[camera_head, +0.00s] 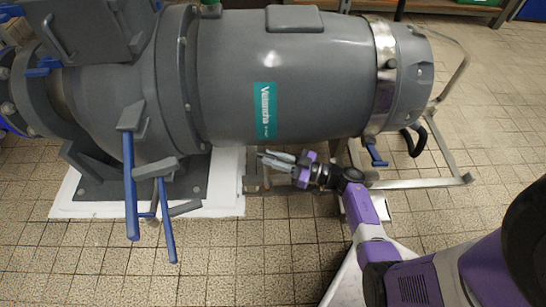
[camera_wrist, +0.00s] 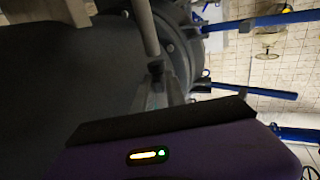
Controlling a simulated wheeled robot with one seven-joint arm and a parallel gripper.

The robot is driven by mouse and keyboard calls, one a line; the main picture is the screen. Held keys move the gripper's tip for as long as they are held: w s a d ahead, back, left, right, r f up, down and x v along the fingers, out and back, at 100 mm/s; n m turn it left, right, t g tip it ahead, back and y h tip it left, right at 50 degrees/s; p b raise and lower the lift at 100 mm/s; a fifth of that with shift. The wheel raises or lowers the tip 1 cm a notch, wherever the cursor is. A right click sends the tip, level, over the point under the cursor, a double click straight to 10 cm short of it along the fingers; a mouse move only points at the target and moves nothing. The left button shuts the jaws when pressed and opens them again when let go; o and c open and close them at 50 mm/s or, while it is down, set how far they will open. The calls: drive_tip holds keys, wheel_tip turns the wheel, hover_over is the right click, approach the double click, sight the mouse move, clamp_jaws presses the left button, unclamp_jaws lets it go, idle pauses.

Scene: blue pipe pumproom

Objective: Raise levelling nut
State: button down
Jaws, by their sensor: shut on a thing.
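My gripper (camera_head: 264,156) is below the grey pump motor in the head view, with its fingers pointing left. In the wrist view my gripper (camera_wrist: 158,80) has its two fingers close together around a small dark nut (camera_wrist: 155,68). The nut sits at the end of a grey rod (camera_wrist: 146,28) that runs to the top of that view. The fingers cover part of the nut. In the head view the nut is too small to make out at the fingertips.
The large grey motor (camera_head: 310,75) lies right above my gripper. A metal frame (camera_head: 425,182) stands to the right. Blue-handled levers (camera_head: 130,185) hang at the left, above a white plinth (camera_head: 225,190). The tiled floor (camera_head: 240,260) in front is clear.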

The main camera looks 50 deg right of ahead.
drive_tip(key=shift+d+m+h, duration=0.25)
drive_tip(key=shift+m+h, duration=0.05)
drive_tip(key=h+p, duration=0.1)
drive_tip(key=m+h+p, duration=0.2)
drive_tip(key=shift+s+a+r+t+h, duration=0.1)
drive_tip(key=shift+s+a+t+h, duration=0.1)
drive_tip(key=shift+a+t+h, duration=0.1)
drive_tip(key=shift+w+a+f+m+g+h+b, duration=0.1)
drive_tip(key=shift+w+a+m+g+h+b, duration=0.25)
drive_tip(key=shift+m+g+h+b, duration=1.6)
drive_tip(key=shift+w+a+f+m+g+h+b, duration=0.15)
drive_tip(key=shift+a+m+g+h+b, duration=0.55)
drive_tip(key=shift+m+g+h, duration=2.3)
drive_tip(key=shift+w+a+m+g+h+b, duration=0.3)
drive_tip(key=shift+m+g+h+b, duration=1.25)
drive_tip(key=shift+m+h, duration=1.75)
drive_tip(key=shift+n+h, duration=0.55)
drive_tip(key=shift+h, duration=0.1)
drive_tip(key=shift+w+a, duration=0.2)
drive_tip(key=shift+w, duration=0.05)
drive_tip(key=c, duration=1.3)
unclamp_jaws()
drive_tip(key=shift+o, duration=0.3)
drive_tip(key=shift+s+r, duration=0.1)
